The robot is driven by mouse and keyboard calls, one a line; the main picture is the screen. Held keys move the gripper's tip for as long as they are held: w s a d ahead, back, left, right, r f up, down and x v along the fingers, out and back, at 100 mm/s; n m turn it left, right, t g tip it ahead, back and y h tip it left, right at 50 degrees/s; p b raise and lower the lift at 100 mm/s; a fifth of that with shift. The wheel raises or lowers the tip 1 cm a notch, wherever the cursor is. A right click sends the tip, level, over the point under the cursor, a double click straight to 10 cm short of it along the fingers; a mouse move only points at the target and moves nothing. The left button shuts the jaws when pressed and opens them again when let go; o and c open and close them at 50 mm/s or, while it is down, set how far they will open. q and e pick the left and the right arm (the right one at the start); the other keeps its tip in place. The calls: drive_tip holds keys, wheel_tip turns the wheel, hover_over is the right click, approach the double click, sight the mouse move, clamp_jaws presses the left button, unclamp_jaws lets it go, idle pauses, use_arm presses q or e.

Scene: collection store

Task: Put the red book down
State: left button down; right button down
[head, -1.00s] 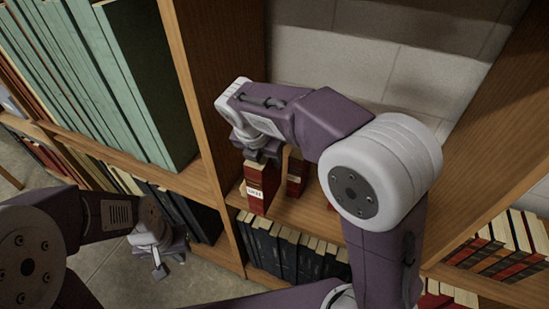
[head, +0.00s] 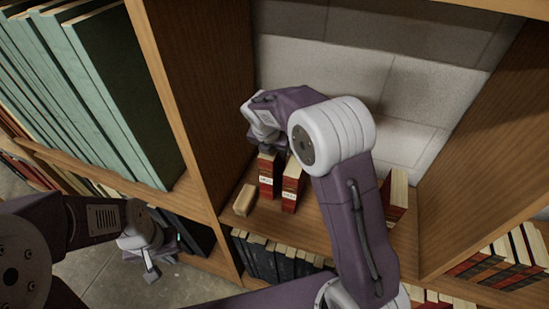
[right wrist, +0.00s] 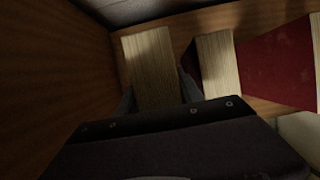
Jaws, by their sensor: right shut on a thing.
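The red book (head: 266,178), with a white spine label, is upright at the back left of the shelf board. My right gripper (right wrist: 157,88) is shut on its top; the right wrist view shows its page edges (right wrist: 148,60) between the fingers. The book's foot is at the board or very close to it; I cannot tell if it touches. A second labelled red book (head: 292,186) stands just to its right, with a narrow gap. My left gripper (head: 152,266) hangs empty low at the left, over the floor; its jaw opening is unclear.
A small tan block (head: 244,200) lies on the shelf board (head: 325,232) left of the books. Another red book (head: 395,196) leans at the right. A wooden upright (head: 185,110) closes the left side. Dark books (head: 285,258) fill the shelf below. The board's middle is partly hidden by my arm.

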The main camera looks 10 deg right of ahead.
drive_tip(key=shift+s+r, duration=0.1)
drive_tip(key=shift+s, duration=0.25)
use_arm(q)
drive_tip(key=shift+s+r, duration=0.25)
drive_tip(key=shift+s, duration=0.05)
use_arm(e)
drive_tip(key=f, duration=0.4)
drive_tip(key=shift+w, duration=0.2)
use_arm(q)
drive_tip(key=shift+s, duration=0.1)
use_arm(e)
drive_tip(key=shift+s, duration=0.1)
drive_tip(key=c, duration=1.1)
unclamp_jaws()
drive_tip(key=shift+f, duration=0.1)
use_arm(q)
drive_tip(key=shift+a, duration=0.1)
use_arm(e)
drive_tip(key=shift+o, duration=0.3)
